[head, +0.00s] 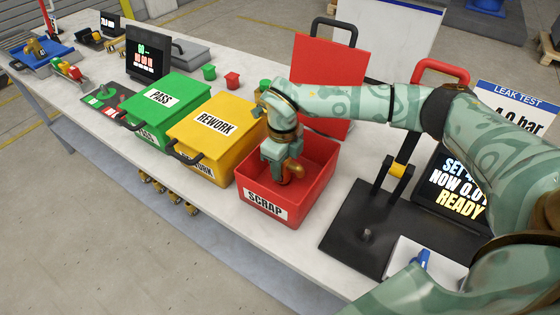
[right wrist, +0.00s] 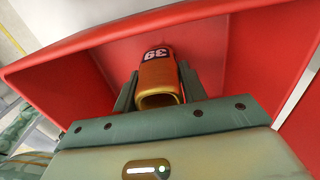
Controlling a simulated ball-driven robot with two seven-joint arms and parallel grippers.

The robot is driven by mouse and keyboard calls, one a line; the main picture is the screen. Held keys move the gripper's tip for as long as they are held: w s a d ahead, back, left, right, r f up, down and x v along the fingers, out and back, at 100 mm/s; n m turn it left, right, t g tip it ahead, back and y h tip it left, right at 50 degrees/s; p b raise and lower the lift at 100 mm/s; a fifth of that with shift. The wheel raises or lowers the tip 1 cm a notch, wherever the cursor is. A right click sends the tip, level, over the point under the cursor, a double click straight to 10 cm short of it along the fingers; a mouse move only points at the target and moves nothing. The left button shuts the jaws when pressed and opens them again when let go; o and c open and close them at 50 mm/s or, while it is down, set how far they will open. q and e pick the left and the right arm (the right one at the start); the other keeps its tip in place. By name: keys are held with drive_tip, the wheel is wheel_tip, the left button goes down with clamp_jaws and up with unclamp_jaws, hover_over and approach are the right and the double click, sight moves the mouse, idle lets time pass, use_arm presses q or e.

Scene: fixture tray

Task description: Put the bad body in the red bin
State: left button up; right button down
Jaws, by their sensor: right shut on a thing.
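The red bin (head: 318,192) is labelled SCRAP and stands on the bench with its red lid (head: 330,65) raised. My right gripper (head: 288,176) reaches down into the bin's opening, shut on a brass-and-orange body (head: 294,167). In the right wrist view the body (right wrist: 160,76) sits between the two fingers, with a dark label reading 39 upside down, and the red bin walls (right wrist: 235,55) surround it. I cannot tell whether the body touches the bin floor. My left gripper is not in view.
The closed yellow REWORK bin (head: 215,122) and green PASS bin (head: 178,95) stand left of the red bin. A black leak-test fixture (head: 365,235) with a screen (head: 455,185) is at right. Small green and red caps (head: 232,80) lie behind the bins.

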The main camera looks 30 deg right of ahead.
drive_tip(key=shift+f, duration=0.1)
drive_tip(key=shift+f, duration=0.55)
idle(0.4)
drive_tip(key=shift+c, duration=2)
unclamp_jaws()
wheel_tip(320, 180, up, 13)
drive_tip(key=p, duration=1)
drive_tip(key=shift+p, duration=0.3)
